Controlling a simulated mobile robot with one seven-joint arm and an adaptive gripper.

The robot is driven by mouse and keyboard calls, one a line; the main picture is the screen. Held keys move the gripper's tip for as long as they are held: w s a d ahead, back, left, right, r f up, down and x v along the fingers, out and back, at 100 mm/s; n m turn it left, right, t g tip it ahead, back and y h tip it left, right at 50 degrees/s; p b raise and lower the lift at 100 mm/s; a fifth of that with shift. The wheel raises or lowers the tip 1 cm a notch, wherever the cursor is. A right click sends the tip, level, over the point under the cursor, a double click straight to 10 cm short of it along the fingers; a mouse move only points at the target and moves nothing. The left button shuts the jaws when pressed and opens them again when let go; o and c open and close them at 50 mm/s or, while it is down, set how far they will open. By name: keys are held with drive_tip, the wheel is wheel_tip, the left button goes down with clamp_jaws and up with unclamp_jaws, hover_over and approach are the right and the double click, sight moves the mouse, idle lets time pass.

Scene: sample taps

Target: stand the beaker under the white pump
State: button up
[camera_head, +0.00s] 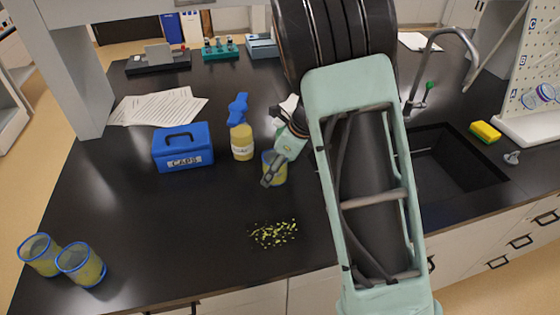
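A beaker (280,174) with a blue rim and yellowish contents stands on or just above the black counter, mid-picture. My gripper (270,172) is right at it, with a grey finger across its near left side. I cannot tell whether the fingers grip the beaker or only lie beside it. A small white part (289,103) shows just left of my arm, behind the gripper; it may belong to the white pump, which is otherwise hidden. A cream bottle (242,142) with a blue top stands left of the beaker. Two similar blue-rimmed beakers (40,256) (82,265) stand at the front left.
A blue box (183,147) labelled CAPS and papers (159,107) lie to the left. Yellow-green bits (273,234) are scattered in front of the gripper. A sink (455,165) with a tap (440,45) is at right. The front-left middle counter is clear.

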drive_tip(key=shift+a+f, duration=0.1)
drive_tip(key=shift+f, duration=0.1)
drive_tip(key=shift+c, duration=0.5)
drive_tip(key=c, duration=1.1)
drive_tip(key=shift+w+d, duration=0.25)
drive_tip(key=shift+w, duration=0.1)
drive_tip(key=shift+w+d, duration=0.1)
drive_tip(key=shift+w, duration=0.5)
drive_tip(key=o, duration=1.2)
